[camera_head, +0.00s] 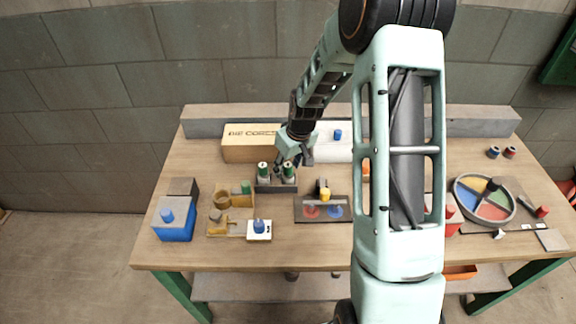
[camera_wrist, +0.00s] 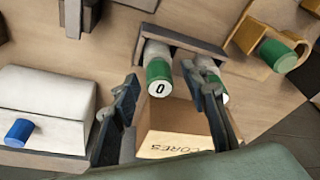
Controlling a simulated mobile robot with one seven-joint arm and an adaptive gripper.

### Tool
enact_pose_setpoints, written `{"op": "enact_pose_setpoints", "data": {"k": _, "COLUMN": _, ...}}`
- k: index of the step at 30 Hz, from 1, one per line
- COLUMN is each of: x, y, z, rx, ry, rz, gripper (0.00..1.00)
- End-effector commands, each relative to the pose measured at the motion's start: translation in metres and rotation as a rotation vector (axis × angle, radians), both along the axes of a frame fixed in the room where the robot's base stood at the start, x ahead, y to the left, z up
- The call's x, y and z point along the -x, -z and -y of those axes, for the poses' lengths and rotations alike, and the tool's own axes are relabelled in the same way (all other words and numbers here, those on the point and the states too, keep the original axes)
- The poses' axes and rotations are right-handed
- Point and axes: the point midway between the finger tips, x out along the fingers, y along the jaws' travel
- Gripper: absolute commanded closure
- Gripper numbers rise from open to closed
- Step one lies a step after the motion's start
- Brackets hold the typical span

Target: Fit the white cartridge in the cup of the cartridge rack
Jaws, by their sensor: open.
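The dark cartridge rack (camera_head: 276,189) stands near the middle of the table and shows at the top of the wrist view (camera_wrist: 185,38). It holds two white cartridges with green ends. The left one in the wrist view (camera_wrist: 158,72), marked 0, lies between my fingertips in the picture. The other (camera_wrist: 213,82) is partly hidden by my right finger. My gripper (camera_wrist: 160,75) is open, with its fingers to either side of the marked cartridge; contact cannot be told. In the head view my gripper (camera_head: 290,158) is over the rack and partly hides it. The cup interiors are hidden.
A tan holder (camera_head: 222,199) with a ring and a green-ended piece is left of the rack. A CORES box (camera_head: 240,150) stands behind. A white box (camera_head: 334,153) with a blue knob is behind right. A dark tray (camera_head: 310,201) lies front right. My arm hides table at right.

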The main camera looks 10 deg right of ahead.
Motion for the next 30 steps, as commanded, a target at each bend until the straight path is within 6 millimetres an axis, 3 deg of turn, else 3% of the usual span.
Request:
{"op": "enact_pose_setpoints", "data": {"k": 8, "x": 0.003, "y": -0.015, "z": 0.002, "rx": 0.001, "ry": 0.001, "rz": 0.002, "gripper": 0.59}}
{"op": "enact_pose_setpoints", "data": {"k": 21, "x": 0.023, "y": -0.092, "z": 0.010, "rx": 0.000, "ry": 0.001, "rz": 0.003, "gripper": 0.59}}
{"op": "enact_pose_setpoints", "data": {"k": 30, "x": 0.030, "y": -0.115, "z": 0.012, "rx": 0.000, "ry": -0.001, "rz": 0.000, "gripper": 0.59}}
